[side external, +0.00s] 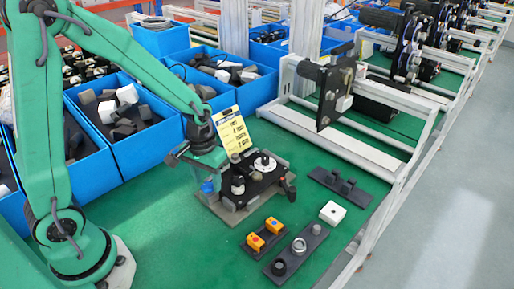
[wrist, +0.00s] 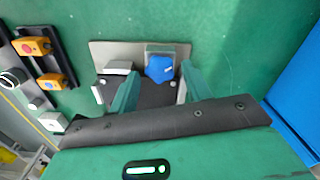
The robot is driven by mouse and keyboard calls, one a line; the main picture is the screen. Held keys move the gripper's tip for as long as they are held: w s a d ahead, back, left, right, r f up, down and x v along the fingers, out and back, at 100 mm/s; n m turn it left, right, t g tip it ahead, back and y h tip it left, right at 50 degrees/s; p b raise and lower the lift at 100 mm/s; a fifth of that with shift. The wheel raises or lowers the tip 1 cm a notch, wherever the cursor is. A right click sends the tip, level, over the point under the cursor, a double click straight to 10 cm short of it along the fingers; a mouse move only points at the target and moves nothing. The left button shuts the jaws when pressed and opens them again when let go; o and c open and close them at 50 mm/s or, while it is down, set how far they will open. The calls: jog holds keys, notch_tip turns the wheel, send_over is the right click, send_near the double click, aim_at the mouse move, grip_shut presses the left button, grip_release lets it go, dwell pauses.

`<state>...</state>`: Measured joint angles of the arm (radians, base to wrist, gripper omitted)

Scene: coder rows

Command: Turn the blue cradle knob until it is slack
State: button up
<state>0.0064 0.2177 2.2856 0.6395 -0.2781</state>
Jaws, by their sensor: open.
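The blue cradle knob (wrist: 159,68) shows in the wrist view as a faceted blue knob at the edge of a dark fixture on a grey plate (wrist: 115,50). My gripper (wrist: 160,74) is open, with one green finger to each side of the knob in the picture. I see a gap between the knob and each finger; their depth relative to it is hard to tell. In the side external view the knob (side external: 207,187) is a small blue patch at the fixture's left side, below my gripper (side external: 203,171) and partly hidden by it.
A yellow label card (side external: 231,131) stands behind the fixture. Orange button boxes (side external: 264,235), a dark strip with a ring (side external: 298,247) and a white block (side external: 332,213) lie in front and to the right. Blue bins (side external: 130,135) stand behind. Green table is clear at front left.

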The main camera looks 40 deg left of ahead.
jog(key=shift+r, duration=2.15)
jog(key=shift+s+r, duration=0.1)
jog(key=shift+r, duration=0.3)
jog(key=s+r+m+t, duration=0.3)
jog(key=s+r+t, duration=0.2)
jog(key=s+r, duration=0.5)
jog(key=shift+r+t, duration=0.3)
jog(key=shift+r, duration=1.65)
